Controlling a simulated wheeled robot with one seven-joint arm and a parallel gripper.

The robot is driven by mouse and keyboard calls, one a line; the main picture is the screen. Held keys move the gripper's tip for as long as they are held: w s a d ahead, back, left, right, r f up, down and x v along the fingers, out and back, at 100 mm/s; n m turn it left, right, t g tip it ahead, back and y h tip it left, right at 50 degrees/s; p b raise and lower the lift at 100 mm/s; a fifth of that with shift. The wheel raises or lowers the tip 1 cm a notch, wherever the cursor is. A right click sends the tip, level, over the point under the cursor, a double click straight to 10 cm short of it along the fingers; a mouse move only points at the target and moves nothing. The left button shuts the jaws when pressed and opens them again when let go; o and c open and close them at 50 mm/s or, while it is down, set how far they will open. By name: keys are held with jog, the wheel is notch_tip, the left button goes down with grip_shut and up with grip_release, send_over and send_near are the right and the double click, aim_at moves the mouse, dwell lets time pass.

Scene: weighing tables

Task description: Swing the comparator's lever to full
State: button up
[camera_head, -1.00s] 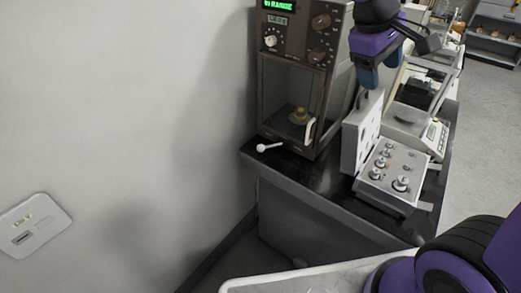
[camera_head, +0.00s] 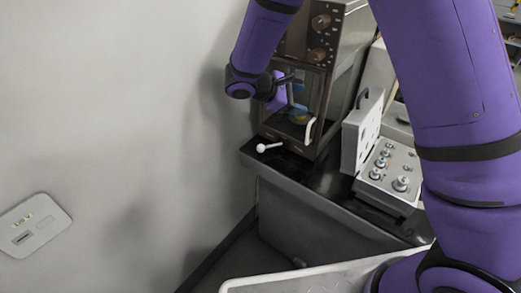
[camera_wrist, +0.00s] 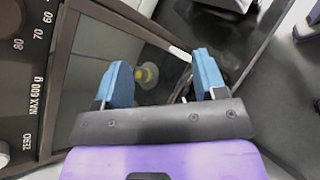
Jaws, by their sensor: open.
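The comparator (camera_head: 340,60) is a dark brown cabinet with a glass front, dials and a white door handle (camera_head: 309,131). Its lever (camera_head: 268,147), a short white rod with a ball end, sticks out to the left at the cabinet's lower left foot. My gripper (camera_wrist: 163,75) is open and empty, with two blue fingers spread before the glass. In the head view it is above the lever and apart from it, partly hidden by my wrist. The lever cannot be made out in the wrist view. A brass-coloured weight (camera_wrist: 147,74) shows behind the glass between the fingers.
A grey box with knobs (camera_head: 388,172) and an upright pale case (camera_head: 360,135) stand right of the comparator on the black bench (camera_head: 322,192). My arm hides the comparator's display.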

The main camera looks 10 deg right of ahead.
jog(key=w+a+f+n+t+h, duration=0.1)
jog(key=w+a+f+n+t, duration=0.2)
jog(key=f, duration=0.4)
jog(key=a+f+n+t+h, duration=0.1)
jog(key=a+f+n+t, duration=0.15)
jog(key=a+f, duration=0.4)
jog(key=n+t+y, duration=0.2)
jog(key=n+t, duration=0.4)
jog(key=n, duration=0.1)
send_near(259, 151)
jog(key=x, duration=1.1)
jog(key=shift+w, duration=0.1)
